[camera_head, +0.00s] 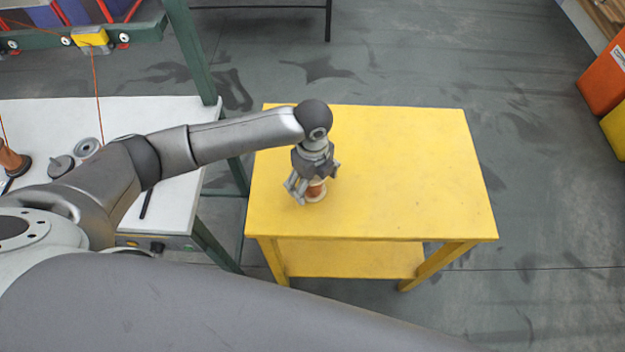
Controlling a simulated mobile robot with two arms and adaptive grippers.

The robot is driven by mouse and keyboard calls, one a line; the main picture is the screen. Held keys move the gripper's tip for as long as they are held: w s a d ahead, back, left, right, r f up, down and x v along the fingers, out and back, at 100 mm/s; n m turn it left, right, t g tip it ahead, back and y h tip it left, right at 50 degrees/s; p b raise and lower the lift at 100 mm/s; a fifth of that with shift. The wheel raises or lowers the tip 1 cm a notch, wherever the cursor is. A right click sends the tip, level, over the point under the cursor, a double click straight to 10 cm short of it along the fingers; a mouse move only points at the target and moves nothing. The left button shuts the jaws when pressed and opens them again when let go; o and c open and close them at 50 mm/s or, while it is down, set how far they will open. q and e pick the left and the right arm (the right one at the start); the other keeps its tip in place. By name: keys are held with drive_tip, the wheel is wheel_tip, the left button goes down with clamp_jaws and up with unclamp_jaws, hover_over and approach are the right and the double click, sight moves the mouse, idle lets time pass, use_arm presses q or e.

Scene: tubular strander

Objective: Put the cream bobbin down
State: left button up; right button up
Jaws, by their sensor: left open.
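The cream bobbin (317,196) is at the left part of the yellow table (400,170), with a cream flange and an orange-brown winding showing. It appears to stand upright on the tabletop, partly hidden under my left gripper. My left gripper (307,190) points down over the bobbin with its fingers open around it. Whether a finger touches the bobbin cannot be told. My right gripper is not in view.
A white bench (125,108) with a green frame stands left of the yellow table. On it are a brown bobbin (12,160) and grey discs (88,147). Most of the yellow tabletop is clear. Orange and yellow boxes (605,80) stand at the far right.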

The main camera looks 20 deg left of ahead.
use_arm(q)
wheel_tip(320, 180, up, 12)
drive_tip(key=b, duration=0.1)
drive_tip(key=shift+f, duration=0.15)
idle(0.3)
